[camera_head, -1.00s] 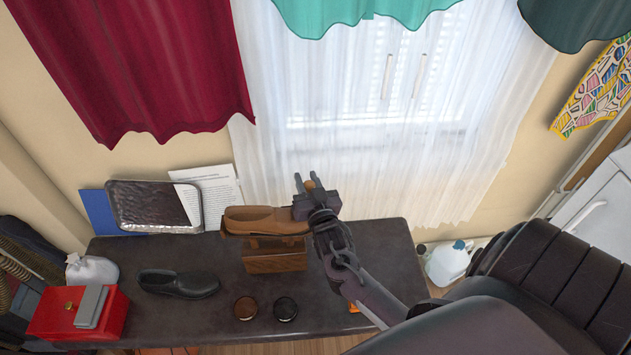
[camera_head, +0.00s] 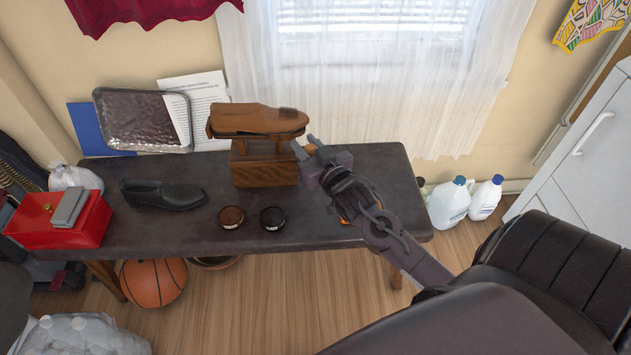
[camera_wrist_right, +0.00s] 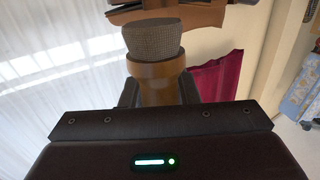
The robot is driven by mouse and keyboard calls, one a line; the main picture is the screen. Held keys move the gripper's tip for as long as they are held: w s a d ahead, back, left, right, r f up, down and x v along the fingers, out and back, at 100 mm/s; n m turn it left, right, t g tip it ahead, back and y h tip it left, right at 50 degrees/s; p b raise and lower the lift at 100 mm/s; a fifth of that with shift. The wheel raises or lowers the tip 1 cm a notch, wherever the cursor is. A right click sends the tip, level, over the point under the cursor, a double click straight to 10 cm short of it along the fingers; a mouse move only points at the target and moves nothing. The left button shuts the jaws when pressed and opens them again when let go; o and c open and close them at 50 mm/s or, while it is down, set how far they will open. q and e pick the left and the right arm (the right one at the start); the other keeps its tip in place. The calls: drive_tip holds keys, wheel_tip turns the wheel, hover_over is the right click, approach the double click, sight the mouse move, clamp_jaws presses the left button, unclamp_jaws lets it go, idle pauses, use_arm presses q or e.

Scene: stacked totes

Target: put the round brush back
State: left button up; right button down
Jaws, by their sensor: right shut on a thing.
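My right gripper (camera_head: 305,149) is shut on the round brush. In the head view only a small orange-brown bit of the brush (camera_head: 311,149) shows between the fingers. In the right wrist view the brush's wooden handle (camera_wrist_right: 157,82) is between the fingers, and its grey bristle head (camera_wrist_right: 153,40) points away from the palm. The gripper is just right of the wooden shoe stand (camera_head: 265,172), near its foot-shaped top (camera_head: 255,120). Part of that top also shows behind the bristles in the wrist view. My left gripper is not in view.
On the dark bench (camera_head: 310,225) are a black shoe (camera_head: 163,195), a brown tin (camera_head: 231,217), a black tin (camera_head: 272,218) and a red box (camera_head: 60,225). A foil tray (camera_head: 140,120) leans on the wall. Jugs (camera_head: 450,202) stand on the floor to the right.

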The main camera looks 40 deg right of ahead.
drive_tip(key=shift+s+a+f, duration=0.15)
drive_tip(key=shift+s+f, duration=0.1)
drive_tip(key=shift+f, duration=0.05)
drive_tip(key=shift+s+a+f+b, duration=0.1)
drive_tip(key=shift+s+f+b, duration=0.05)
drive_tip(key=shift+f+b, duration=0.15)
wheel_tip(320, 180, down, 3)
drive_tip(key=shift+f+b, duration=0.2)
drive_tip(key=shift+b, duration=0.3)
wheel_tip(320, 180, down, 15)
drive_tip(key=b, duration=0.4)
drive_tip(key=shift+f, duration=0.1)
drive_tip(key=shift+f+b, duration=0.3)
drive_tip(key=shift+f, duration=0.1)
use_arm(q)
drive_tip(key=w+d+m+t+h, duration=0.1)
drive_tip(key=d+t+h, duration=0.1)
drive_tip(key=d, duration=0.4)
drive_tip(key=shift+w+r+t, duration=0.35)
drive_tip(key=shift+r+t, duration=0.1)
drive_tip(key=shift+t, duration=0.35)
